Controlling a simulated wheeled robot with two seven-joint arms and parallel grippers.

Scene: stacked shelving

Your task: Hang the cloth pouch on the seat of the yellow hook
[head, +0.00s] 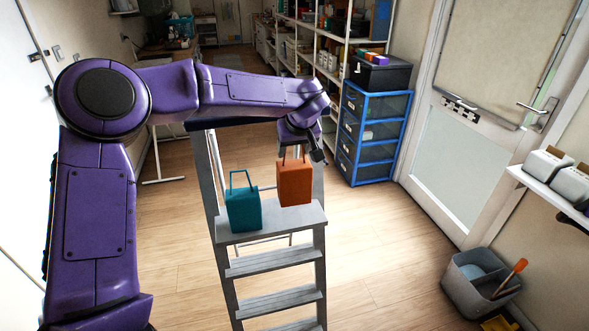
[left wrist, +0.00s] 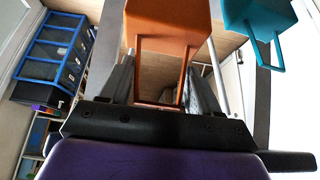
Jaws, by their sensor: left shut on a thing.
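An orange box-shaped pouch (head: 294,187) with a thin loop handle is at the top of the grey stepladder. My left gripper (head: 312,150) is above it and shut on its handle. In the left wrist view the orange pouch (left wrist: 160,22) extends away from my left gripper (left wrist: 160,92), with its handle between the fingers. I cannot tell whether the pouch's base touches the step. A teal pouch (head: 243,208) with an upright loop handle stands to its left; it also shows in the left wrist view (left wrist: 245,14). I cannot make out a yellow hook. My right gripper is out of view.
The stepladder (head: 272,268) stands on open wooden floor. A blue-framed drawer unit (head: 375,135) and a white shelf rack are behind. A door (head: 470,120) is at right, with a small wall shelf (head: 545,195) holding boxes and a grey bin (head: 478,290) below.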

